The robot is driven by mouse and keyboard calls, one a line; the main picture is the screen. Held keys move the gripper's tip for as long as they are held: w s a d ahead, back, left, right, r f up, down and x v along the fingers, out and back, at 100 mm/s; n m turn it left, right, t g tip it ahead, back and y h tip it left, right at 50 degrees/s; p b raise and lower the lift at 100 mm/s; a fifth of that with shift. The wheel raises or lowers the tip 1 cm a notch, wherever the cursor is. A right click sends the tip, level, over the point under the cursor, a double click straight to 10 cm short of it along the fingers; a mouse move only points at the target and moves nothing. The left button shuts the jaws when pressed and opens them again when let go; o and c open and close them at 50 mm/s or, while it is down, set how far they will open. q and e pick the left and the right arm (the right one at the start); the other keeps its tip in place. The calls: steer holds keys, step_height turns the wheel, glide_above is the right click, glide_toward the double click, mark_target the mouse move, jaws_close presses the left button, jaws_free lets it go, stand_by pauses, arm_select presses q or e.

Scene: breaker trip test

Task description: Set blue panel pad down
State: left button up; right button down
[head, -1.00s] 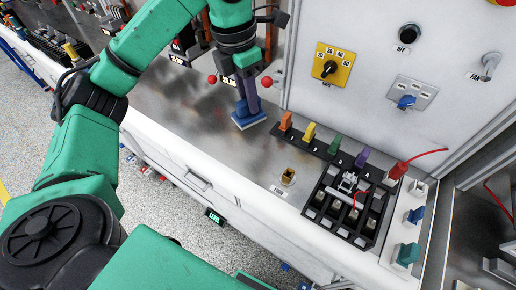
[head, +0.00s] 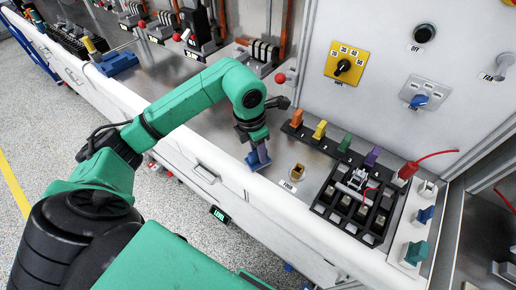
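The blue panel pad (head: 259,163) is at my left gripper (head: 256,148), low over the front edge of the metal bench, left of a small brass-coloured block. The gripper points down with its fingers on the pad's upper part. The arm's wrist hides some of the fingers. I cannot tell whether the pad's underside touches the bench. My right gripper is not in view.
The brass block (head: 297,172) sits on the bench beside a label. A row of coloured tabs (head: 319,131) and a black-framed tray (head: 355,200) lie to the right. An upright panel with a yellow dial (head: 344,67) stands behind. Bare bench (head: 205,115) lies left.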

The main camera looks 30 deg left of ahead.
mark_target(256, 152)
arm_select(q)
steer(key=shift+o, duration=0.4)
steer(key=shift+w, duration=0.1)
steer(key=shift+r, duration=0.25)
steer(key=r, duration=0.1)
steer(key=r+b, duration=0.1)
steer(key=r, duration=0.1)
steer(key=r+b, duration=0.1)
steer(key=r, duration=0.1)
steer(key=shift+s+a, duration=0.2)
steer(key=shift+s, duration=0.1)
step_height(256, 152, up, 6)
steer(key=s, duration=0.1)
steer(key=shift+a+r, duration=0.2)
steer(key=shift+r, duration=0.05)
steer(key=shift+f, duration=0.1)
